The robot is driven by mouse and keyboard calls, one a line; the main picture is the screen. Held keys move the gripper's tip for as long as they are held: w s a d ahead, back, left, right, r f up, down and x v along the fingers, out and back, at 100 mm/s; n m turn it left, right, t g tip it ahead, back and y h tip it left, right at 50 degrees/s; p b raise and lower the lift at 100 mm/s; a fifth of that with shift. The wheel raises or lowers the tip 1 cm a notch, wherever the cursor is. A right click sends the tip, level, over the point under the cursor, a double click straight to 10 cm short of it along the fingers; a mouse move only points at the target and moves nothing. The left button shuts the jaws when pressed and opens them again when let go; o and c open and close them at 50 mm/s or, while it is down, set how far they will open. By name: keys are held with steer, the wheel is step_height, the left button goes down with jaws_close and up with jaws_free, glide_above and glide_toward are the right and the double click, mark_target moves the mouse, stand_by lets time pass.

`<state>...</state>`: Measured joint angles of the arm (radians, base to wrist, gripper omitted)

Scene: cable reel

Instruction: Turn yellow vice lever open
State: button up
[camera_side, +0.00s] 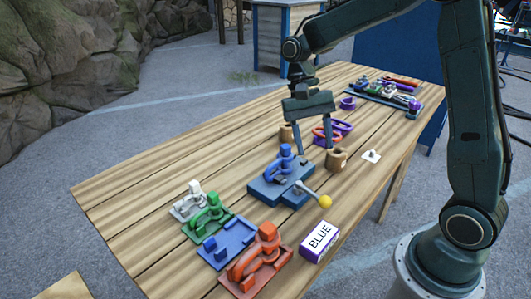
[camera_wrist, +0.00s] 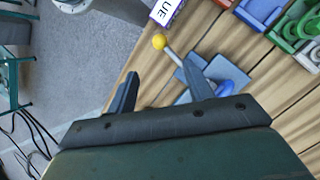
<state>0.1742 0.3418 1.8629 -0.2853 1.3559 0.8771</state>
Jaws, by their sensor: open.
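The vice is a blue block (camera_side: 264,190) on the wooden table, with a blue part (camera_side: 285,160) standing on it. Its lever is a light grey rod (camera_side: 304,187) ending in a yellow ball (camera_side: 325,201), which points toward the table's right front edge. In the wrist view the yellow ball (camera_wrist: 159,41) lies beyond the fingertips, and the right finger hides part of the vice (camera_wrist: 229,76). My gripper (camera_side: 314,150) is open and empty, fingers pointing down, behind the vice and apart from the lever. The open fingers also show in the wrist view (camera_wrist: 161,64).
White, green, blue and orange fixtures (camera_side: 228,242) line the front left. Wooden cups (camera_side: 337,160) stand near my fingers, with a small white plate (camera_side: 371,156) to the right. The table's left side is clear.

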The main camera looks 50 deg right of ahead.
mark_target(324, 196)
steer(key=shift+f, duration=0.2)
steer(key=x, duration=1.3)
steer(key=shift+s+f, duration=0.1)
steer(key=shift+f, duration=0.1)
jaws_close()
